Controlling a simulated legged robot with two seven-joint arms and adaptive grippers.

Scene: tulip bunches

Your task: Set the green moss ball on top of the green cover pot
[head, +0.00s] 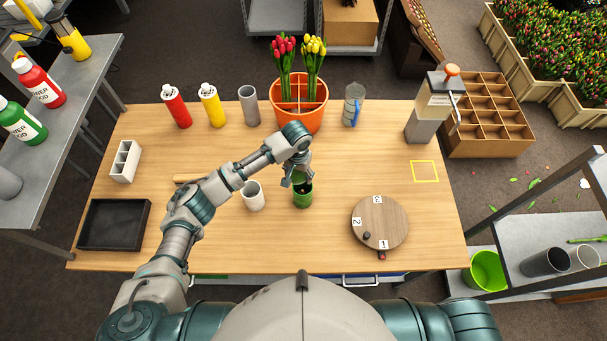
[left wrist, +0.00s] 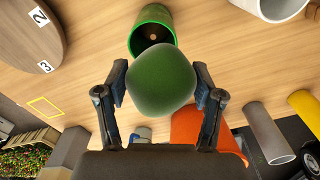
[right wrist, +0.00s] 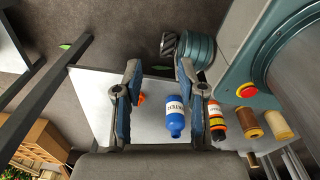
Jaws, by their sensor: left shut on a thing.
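The green moss ball (left wrist: 160,76) is a rounded dark green lump between the fingers of my left gripper (left wrist: 161,88) in the left wrist view. That gripper is shut on it. The green cover pot (head: 303,198) stands upright on the table in the head view, just below my left gripper (head: 300,180). In the left wrist view the pot (left wrist: 152,28) lies beyond the ball, with part of its open mouth and a pale spot inside showing. The exact gap between ball and pot is unclear. My right gripper (right wrist: 158,85) is open and empty in the right wrist view.
A white pot (head: 253,196) stands close left of the green pot. A round wooden turntable (head: 379,222) is to the right. An orange pot with tulips (head: 298,115) stands behind. Bottles, a grey cylinder (head: 249,106) and a jug (head: 353,104) line the back.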

